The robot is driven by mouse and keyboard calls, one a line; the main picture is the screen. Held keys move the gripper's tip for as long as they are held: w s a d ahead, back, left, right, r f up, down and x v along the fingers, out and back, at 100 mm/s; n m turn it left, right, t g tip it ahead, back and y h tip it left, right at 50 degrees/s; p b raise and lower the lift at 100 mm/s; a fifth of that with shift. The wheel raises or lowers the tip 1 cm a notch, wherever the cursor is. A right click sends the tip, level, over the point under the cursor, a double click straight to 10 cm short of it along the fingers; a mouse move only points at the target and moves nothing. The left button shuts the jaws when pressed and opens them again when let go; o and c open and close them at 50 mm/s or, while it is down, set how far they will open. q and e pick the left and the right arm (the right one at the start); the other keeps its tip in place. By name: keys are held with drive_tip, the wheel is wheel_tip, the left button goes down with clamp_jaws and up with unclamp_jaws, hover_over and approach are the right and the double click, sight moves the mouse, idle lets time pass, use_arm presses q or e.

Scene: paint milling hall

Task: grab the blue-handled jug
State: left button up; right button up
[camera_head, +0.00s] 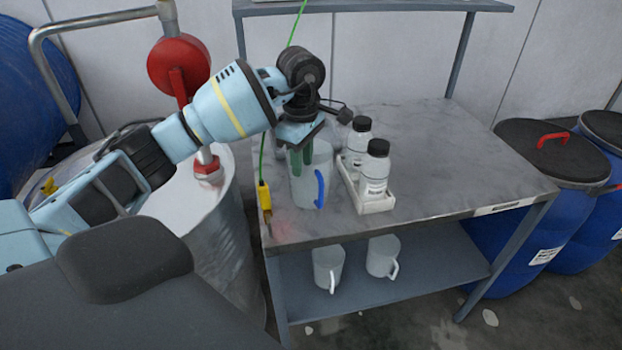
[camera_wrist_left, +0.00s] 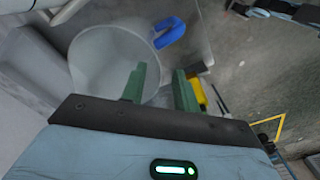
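The blue-handled jug (camera_head: 298,189) is a clear, whitish vessel standing upright near the left front of the grey table top. Its blue handle (camera_head: 320,188) faces right in the head view. My left gripper (camera_head: 301,160) points down at the jug's top, with its green fingers at the rim. In the left wrist view, the open mouth of the jug (camera_wrist_left: 105,60) and the handle (camera_wrist_left: 170,33) lie beyond my left gripper (camera_wrist_left: 160,74). Its fingers are apart, with the near-right rim seemingly between them. Contact cannot be told. My right gripper is not in view.
A white tray (camera_head: 377,204) with two black-capped bottles (camera_head: 375,172) stands right of the jug. A yellow device (camera_head: 264,196) hangs on a green cord left of it. Two white-handled jugs (camera_head: 328,265) are on the lower shelf. A metal drum stands left; the table's right half is clear.

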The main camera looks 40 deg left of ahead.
sight(301, 185)
use_arm(q)
drive_tip(key=shift+a+f+p, duration=0.15)
drive_tip(key=shift+f, duration=1.15)
drive_tip(key=shift+a+f+p, duration=0.1)
drive_tip(key=shift+f+p, duration=0.05)
drive_tip(key=shift+f, duration=1.1)
clamp_jaws()
